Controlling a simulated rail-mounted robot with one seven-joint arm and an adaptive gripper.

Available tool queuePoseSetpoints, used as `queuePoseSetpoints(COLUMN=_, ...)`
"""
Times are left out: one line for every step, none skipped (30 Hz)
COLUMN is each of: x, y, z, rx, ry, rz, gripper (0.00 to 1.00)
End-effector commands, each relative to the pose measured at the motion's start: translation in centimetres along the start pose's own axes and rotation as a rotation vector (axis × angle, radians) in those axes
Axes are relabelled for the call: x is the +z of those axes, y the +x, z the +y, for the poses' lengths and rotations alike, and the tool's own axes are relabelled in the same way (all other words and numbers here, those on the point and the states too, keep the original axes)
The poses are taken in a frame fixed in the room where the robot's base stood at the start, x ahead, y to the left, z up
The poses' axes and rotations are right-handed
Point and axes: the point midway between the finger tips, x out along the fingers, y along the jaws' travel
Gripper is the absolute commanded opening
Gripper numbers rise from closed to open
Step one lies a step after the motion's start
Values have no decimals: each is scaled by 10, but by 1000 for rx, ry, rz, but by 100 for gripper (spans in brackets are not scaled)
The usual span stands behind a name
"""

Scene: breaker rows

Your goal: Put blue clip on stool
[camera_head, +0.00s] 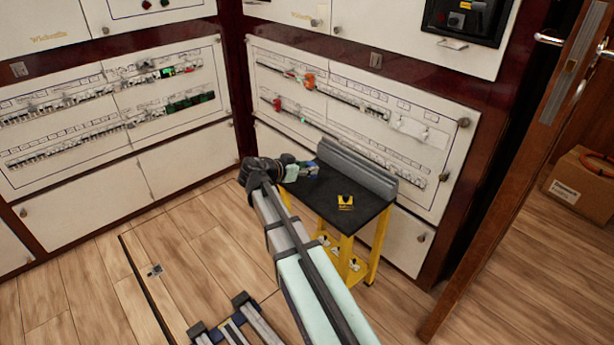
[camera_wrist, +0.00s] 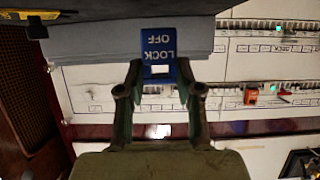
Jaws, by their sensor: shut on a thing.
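The blue clip (camera_wrist: 159,45), marked LOCK OFF, is held between the two fingertips of my gripper (camera_wrist: 160,76) in the wrist view. In the head view my gripper (camera_head: 299,171) is at the back left corner of the stool, near its black top (camera_head: 325,192). The stool has yellow legs. In the wrist view the clip overlaps the grey raised back piece (camera_wrist: 105,42), and the dark top edge (camera_wrist: 110,14) is at the top of the picture. I cannot tell whether the clip touches the stool. The clip is too small to make out clearly in the head view.
A yellow and black tag (camera_head: 345,202) lies on the stool top. The grey back piece (camera_head: 356,170) rises along its rear edge. Breaker panels (camera_head: 350,110) stand close behind. A cardboard box (camera_head: 581,187) is at the far right. Wooden floor is open left of the stool.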

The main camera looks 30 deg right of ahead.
Motion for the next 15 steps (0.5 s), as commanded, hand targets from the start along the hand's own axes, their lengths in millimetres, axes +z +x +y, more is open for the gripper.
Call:
queuePoseSetpoints(x=10, y=4, z=0, rx=0, ry=-1, rz=0, gripper=3)
queuePoseSetpoints(x=14, y=6, z=0, rx=0, ry=-1, rz=0, gripper=3)
queuePoseSetpoints(x=19, y=8, z=0, rx=0, ry=-1, rz=0, gripper=3)
queuePoseSetpoints(x=22, y=9, z=0, rx=0, ry=-2, rz=0, gripper=3)
queuePoseSetpoints(x=24, y=10, z=0, rx=-1, ry=-2, rz=0, gripper=3)
queuePoseSetpoints(x=25, y=10, z=0, rx=-1, ry=-1, rz=0, gripper=3)
queuePoseSetpoints(x=25, y=10, z=0, rx=-1, ry=0, rz=0, gripper=3)
queuePoseSetpoints(x=25, y=10, z=0, rx=-1, ry=0, rz=0, gripper=3)
queuePoseSetpoints(x=25, y=10, z=0, rx=-1, ry=1, rz=0, gripper=3)
queuePoseSetpoints(x=25, y=10, z=0, rx=-1, ry=1, rz=0, gripper=3)
queuePoseSetpoints(x=24, y=10, z=0, rx=-1, ry=1, rz=0, gripper=3)
queuePoseSetpoints(x=24, y=10, z=0, rx=-1, ry=1, rz=0, gripper=3)
queuePoseSetpoints(x=24, y=10, z=0, rx=-1, ry=1, rz=0, gripper=3)
queuePoseSetpoints(x=25, y=10, z=0, rx=-1, ry=1, rz=0, gripper=3)
queuePoseSetpoints(x=26, y=11, z=0, rx=-1, ry=0, rz=0, gripper=3)
